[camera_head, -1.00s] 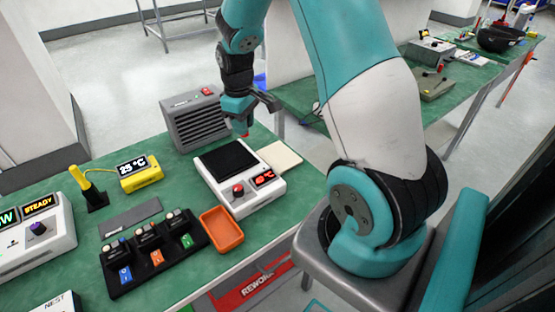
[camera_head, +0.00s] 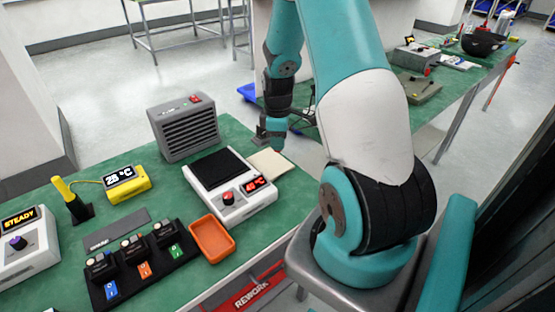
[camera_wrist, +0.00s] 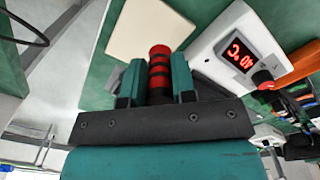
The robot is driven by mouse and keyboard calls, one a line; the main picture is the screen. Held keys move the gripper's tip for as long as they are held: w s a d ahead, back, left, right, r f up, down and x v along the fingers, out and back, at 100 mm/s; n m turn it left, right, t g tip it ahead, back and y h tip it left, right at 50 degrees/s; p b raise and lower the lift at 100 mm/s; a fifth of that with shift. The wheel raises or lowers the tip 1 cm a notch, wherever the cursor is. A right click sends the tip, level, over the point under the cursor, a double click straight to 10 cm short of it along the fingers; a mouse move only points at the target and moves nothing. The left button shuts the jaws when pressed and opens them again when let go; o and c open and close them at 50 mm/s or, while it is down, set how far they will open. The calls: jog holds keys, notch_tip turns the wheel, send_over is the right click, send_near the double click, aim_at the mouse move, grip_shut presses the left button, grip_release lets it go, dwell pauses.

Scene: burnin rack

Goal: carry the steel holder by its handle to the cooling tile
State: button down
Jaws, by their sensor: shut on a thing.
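My gripper (camera_wrist: 158,72) is shut on the red and black ribbed handle (camera_wrist: 159,55) of the holder in the wrist view, one finger on each side of it. The holder's steel part cannot be made out. The cooling tile appears to be the cream square plate (camera_wrist: 152,24), just past the handle in the wrist view. In the head view this tile (camera_head: 270,163) lies on the green bench, right of the hot plate. My gripper (camera_head: 271,138) is close above the tile's back edge there, seen from behind the arm; the held handle is hardly visible.
The white hot plate unit (camera_head: 243,207) with a red display stands left of the tile. A grey fan heater (camera_head: 186,130) is behind it. An orange tray (camera_head: 212,238) and a black rack (camera_head: 140,262) are nearer the front. The bench's edge is close right of the tile.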

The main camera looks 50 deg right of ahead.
aim_at(278, 169)
notch_tip(278, 169, down, 8)
jog(key=shift+r, duration=0.2)
jog(key=shift+f, duration=0.15)
jog(key=c, duration=0.9)
grip_release()
jog(key=shift+c, duration=0.2)
